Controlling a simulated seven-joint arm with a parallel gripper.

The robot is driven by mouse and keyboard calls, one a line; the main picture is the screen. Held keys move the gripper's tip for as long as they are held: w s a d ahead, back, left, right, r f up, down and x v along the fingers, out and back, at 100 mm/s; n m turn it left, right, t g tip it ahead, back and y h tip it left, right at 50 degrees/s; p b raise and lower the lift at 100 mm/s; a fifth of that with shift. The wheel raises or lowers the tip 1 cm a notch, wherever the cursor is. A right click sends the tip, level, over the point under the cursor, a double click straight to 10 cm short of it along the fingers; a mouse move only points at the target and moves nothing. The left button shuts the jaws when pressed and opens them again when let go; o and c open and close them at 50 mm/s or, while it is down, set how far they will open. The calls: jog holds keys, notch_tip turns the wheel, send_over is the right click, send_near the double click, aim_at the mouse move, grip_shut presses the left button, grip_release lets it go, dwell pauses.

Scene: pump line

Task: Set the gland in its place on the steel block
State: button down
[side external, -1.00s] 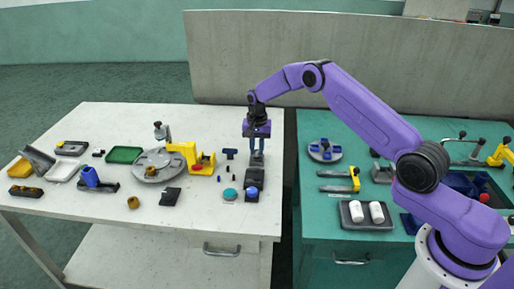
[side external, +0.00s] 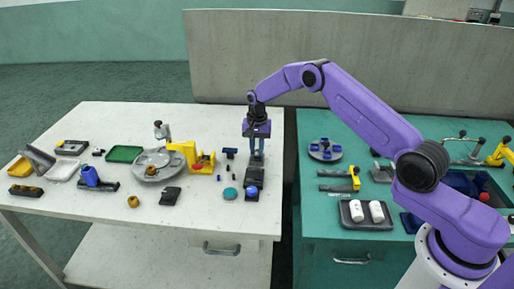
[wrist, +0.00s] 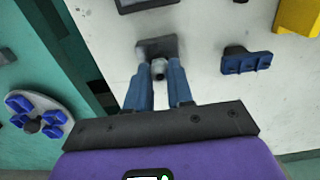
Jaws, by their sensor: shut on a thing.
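The gland (wrist: 158,69) looks like a small grey round piece between my fingertips in the wrist view, mostly hidden by the fingers. My gripper (wrist: 159,76) is shut on it. The steel block (wrist: 157,47), a grey block on the white table, lies right by the fingertips. In the side view my gripper (side external: 257,151) points down over the steel block (side external: 256,163) near the table's right edge. I cannot tell whether the gland touches the block.
A dark block with a blue round part (side external: 252,190) stands just in front. A dark blue piece (wrist: 246,63) and yellow fixture (side external: 203,161) lie to the left in the side view. A gap separates the green table (side external: 330,230) on the right.

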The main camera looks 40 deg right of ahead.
dwell(0.4)
jog(key=c, duration=0.9)
grip_release()
jog(key=shift+r, duration=0.1)
jog(key=shift+r, duration=2.9)
